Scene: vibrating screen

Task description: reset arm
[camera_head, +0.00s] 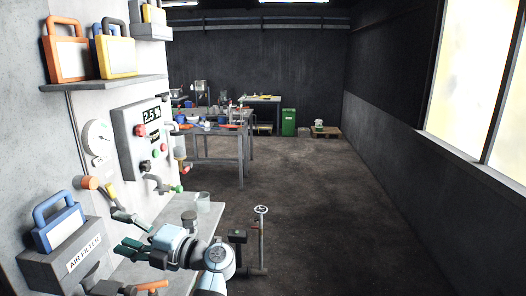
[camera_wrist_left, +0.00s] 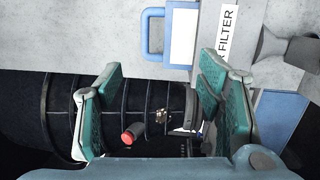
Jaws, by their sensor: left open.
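My left gripper (camera_head: 130,248) has teal finger pads and hangs in front of the wall, right of the grey air filter box (camera_head: 45,262). Its fingers are apart with nothing between them. In the left wrist view the two teal fingers of the left gripper (camera_wrist_left: 160,72) are spread wide, and the "FILTER" label (camera_wrist_left: 229,30) shows above the right finger. My left arm (camera_head: 190,250) reaches in above the grey bench at the bottom. My right gripper does not show.
A control panel (camera_head: 143,140) with a "2.5 %" display, a round gauge (camera_head: 98,138) and pipe handles stick out from the left wall. A shelf (camera_head: 105,83) holds lock-shaped tags. The floor (camera_head: 330,210) to the right is clear.

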